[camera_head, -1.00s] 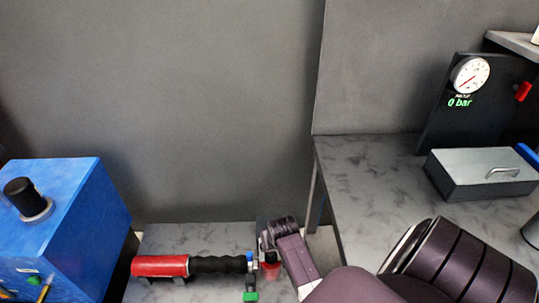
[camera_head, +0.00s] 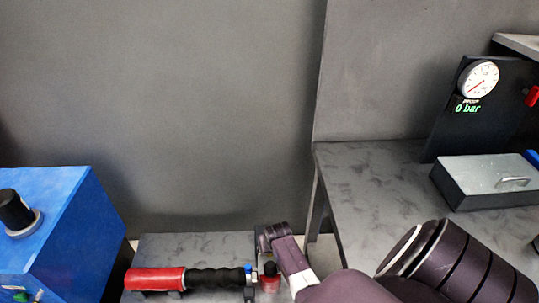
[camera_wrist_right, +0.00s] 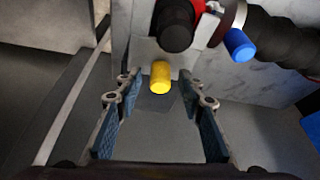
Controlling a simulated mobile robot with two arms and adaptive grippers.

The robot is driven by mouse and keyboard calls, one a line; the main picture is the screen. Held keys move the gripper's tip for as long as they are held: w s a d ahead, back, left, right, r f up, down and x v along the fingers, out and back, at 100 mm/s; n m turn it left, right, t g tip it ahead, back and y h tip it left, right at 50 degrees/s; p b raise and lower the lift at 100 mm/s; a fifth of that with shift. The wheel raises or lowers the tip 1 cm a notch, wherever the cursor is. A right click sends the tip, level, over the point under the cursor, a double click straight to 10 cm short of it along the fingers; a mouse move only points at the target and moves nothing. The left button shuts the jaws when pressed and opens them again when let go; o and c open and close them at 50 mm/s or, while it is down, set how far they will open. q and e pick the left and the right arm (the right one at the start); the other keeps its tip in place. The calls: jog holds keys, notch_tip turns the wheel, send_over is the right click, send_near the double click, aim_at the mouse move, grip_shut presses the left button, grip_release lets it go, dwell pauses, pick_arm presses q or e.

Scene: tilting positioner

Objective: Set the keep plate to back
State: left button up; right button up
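My right gripper (camera_wrist_right: 160,98) is open in the right wrist view, with blue pads on both fingers. A yellow knob (camera_wrist_right: 160,77) shows between its fingertips, with a gap on each side, on or in front of a light grey plate (camera_wrist_right: 148,56). I cannot tell whether this plate is the keep plate. Above the knob is a black cylinder (camera_wrist_right: 176,25) with a red part, and to the right a blue knob (camera_wrist_right: 240,45) beside a black ribbed grip (camera_wrist_right: 275,40). In the head view my right forearm hides the gripper. My left gripper is not in view.
A red handle (camera_head: 155,279) with a black ribbed grip lies over a grey bench (camera_head: 195,245). A blue box (camera_head: 60,225) with a black knob stands left. At right, a table (camera_head: 360,180) holds a lidded grey box (camera_head: 490,180) and a gauge (camera_head: 479,78) reading 0 bar.

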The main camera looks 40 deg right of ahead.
jog(key=shift+w+f, duration=0.1)
jog(key=shift+f, duration=0.05)
grip_shut()
dwell(0.4)
jog(key=shift+d, duration=0.1)
